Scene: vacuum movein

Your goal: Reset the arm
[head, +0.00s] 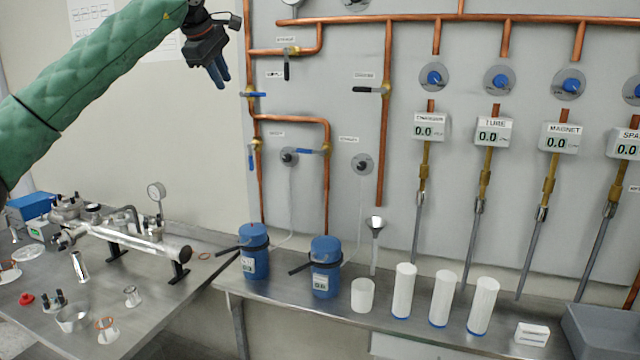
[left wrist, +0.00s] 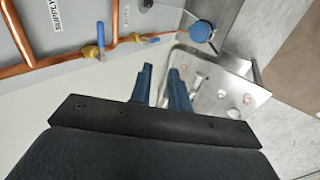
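My left arm, in a green quilted sleeve, reaches in from the left of the head view. Its gripper (head: 218,74) hangs in the air before the wall, left of the copper pipes, with its fingers pointing down. In the left wrist view the two blue fingers (left wrist: 162,88) stand apart with a gap and nothing between them. The fingers touch nothing that I can see. My right gripper is in neither view.
Copper pipes (head: 385,120) with blue-handled valves run along the wall panel close to the left gripper. Below are a steel bench (head: 215,290) with a metal tube assembly (head: 135,243), two blue canisters (head: 254,252) (head: 325,268), and several white cylinders (head: 443,298). A grey bin (head: 600,330) stands at the right.

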